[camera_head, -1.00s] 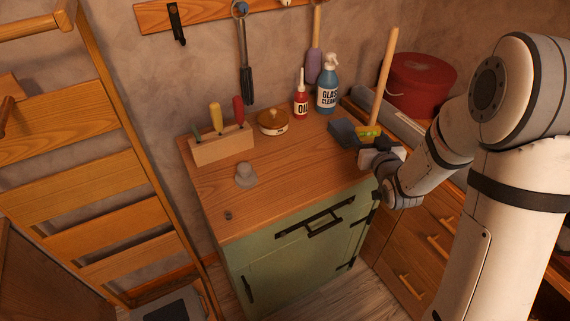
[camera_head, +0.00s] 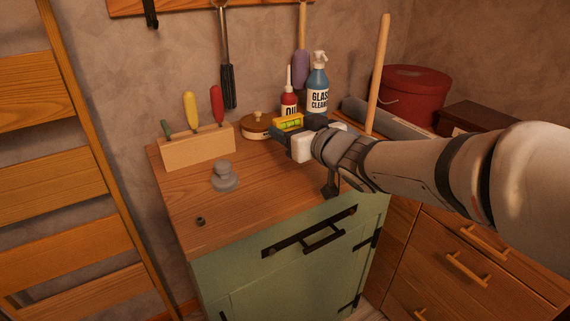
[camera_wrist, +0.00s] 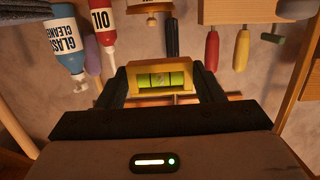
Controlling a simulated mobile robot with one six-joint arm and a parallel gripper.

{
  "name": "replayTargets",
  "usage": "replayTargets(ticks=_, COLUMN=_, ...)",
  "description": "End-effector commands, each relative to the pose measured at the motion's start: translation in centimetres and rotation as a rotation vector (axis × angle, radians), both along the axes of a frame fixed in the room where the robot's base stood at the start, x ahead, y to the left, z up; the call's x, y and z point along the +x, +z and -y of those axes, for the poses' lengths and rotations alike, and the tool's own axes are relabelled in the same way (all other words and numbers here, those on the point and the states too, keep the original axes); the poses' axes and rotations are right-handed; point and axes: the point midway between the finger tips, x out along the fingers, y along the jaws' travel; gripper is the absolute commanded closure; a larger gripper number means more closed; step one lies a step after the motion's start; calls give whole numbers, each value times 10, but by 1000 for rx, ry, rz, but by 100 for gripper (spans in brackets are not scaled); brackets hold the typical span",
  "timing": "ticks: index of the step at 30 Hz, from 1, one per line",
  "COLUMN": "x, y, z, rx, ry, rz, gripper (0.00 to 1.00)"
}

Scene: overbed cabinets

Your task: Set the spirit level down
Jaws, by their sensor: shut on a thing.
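The spirit level (camera_head: 288,122) is a short yellow block with a bright green vial. My gripper (camera_head: 291,129) is shut on it above the wooden top (camera_head: 195,207) of the green cabinet, in front of the red oil bottle (camera_head: 289,103). In the wrist view the level (camera_wrist: 160,86) sits between the two dark fingers of my gripper (camera_wrist: 162,90), its vial facing the camera. The head view does not show clearly how high the level is above the top.
A round wooden tin (camera_head: 256,128) stands just left of the level. A blue glass cleaner bottle (camera_head: 318,88) stands behind it. A tool block (camera_head: 197,147) and a grey weighted knob (camera_head: 225,178) are farther left. The front middle of the top is clear.

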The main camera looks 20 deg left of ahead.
Motion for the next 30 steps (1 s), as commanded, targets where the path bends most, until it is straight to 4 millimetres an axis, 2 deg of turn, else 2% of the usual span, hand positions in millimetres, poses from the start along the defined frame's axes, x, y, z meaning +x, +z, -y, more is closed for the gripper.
replayTargets(ticks=1, x=0, y=-14, z=0, rx=-1, ry=0, rz=-2, gripper=65)
replayTargets(ticks=3, x=0, y=-28, z=0, rx=-1, ry=0, rz=-5, gripper=65)
replayTargets(ticks=10, x=0, y=-51, z=0, rx=-2, ry=0, rz=-1, gripper=65)
replayTargets(ticks=16, x=0, y=-85, z=0, rx=-2, ry=0, rz=-3, gripper=65)
replayTargets(ticks=29, x=0, y=-92, z=0, rx=0, ry=0, rz=0, gripper=65)
replayTargets(ticks=30, x=0, y=-91, z=0, rx=0, ry=0, rz=0, gripper=37)
